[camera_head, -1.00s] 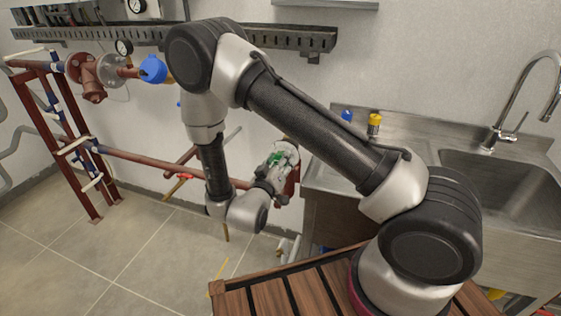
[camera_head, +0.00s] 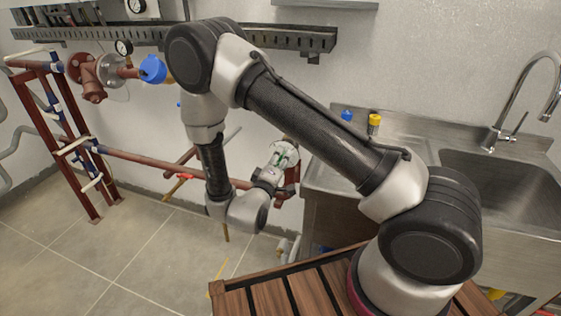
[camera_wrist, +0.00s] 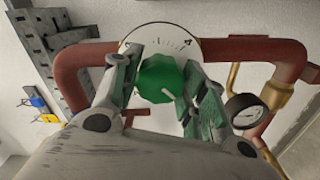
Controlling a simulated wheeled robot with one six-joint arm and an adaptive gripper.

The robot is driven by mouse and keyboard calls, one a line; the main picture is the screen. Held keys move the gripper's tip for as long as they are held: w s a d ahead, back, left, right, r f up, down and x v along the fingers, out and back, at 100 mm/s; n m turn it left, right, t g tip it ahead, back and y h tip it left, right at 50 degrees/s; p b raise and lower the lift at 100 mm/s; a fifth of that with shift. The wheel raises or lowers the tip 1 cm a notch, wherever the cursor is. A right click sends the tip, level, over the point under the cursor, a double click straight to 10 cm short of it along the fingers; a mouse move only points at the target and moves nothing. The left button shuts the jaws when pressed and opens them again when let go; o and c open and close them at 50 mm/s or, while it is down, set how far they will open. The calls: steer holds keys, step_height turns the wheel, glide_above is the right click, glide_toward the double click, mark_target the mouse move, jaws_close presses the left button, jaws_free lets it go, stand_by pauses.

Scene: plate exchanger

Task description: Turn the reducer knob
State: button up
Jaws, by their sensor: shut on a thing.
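The reducer knob is a green, ridged knob (camera_wrist: 158,80) in front of a white round dial (camera_wrist: 150,33) with markings. My gripper (camera_wrist: 166,78) has one finger on each side of the knob and is shut on it. A white pointer mark on the knob faces lower right in the wrist view. In the head view my gripper (camera_head: 283,158) is at the pipe left of the sink, in front of the pale dial (camera_head: 290,145). The knob is mostly hidden by the fingers there.
A red pipe (camera_wrist: 248,49) runs on both sides of the dial. A pressure gauge (camera_wrist: 244,111) sits close to the right finger. The steel sink (camera_head: 497,190) stands to the right, and a slatted wooden surface (camera_head: 240,302) is below my arm.

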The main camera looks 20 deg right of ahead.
stand_by(0.3)
steer(key=o, duration=1)
steer(key=shift+o, duration=0.2)
steer(key=v, duration=1.2)
